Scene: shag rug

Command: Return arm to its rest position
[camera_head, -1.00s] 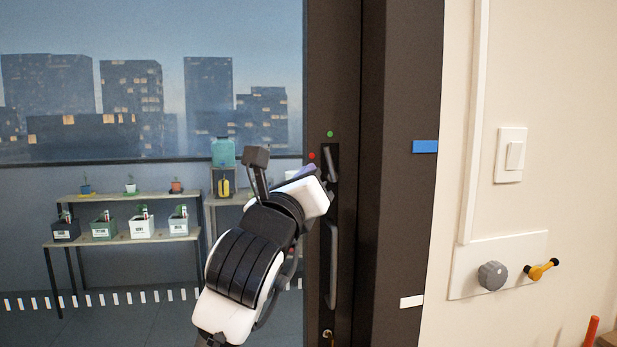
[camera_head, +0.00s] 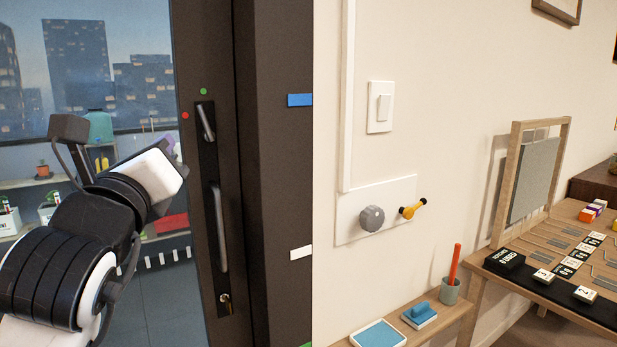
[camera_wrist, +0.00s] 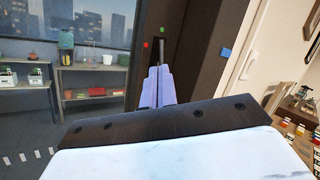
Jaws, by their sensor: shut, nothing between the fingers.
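My gripper (camera_wrist: 159,74) shows in the wrist view with its two lavender fingers together and nothing between them. It points toward the dark door frame and the door handle (camera_wrist: 163,50). In the head view my arm reaches in from the lower left, raised and bent. The gripper's lavender tip (camera_head: 171,145) is mostly hidden behind the white wrist housing, left of the door handle (camera_head: 207,122). I cannot tell how far the fingers are from the door.
A long pull bar (camera_head: 219,228) runs down the door below the handle. A wall plate carries a grey knob (camera_head: 371,218) and a yellow lever (camera_head: 413,208). A low shelf (camera_head: 447,318) and a table (camera_head: 478,283) with small blocks stand at the right.

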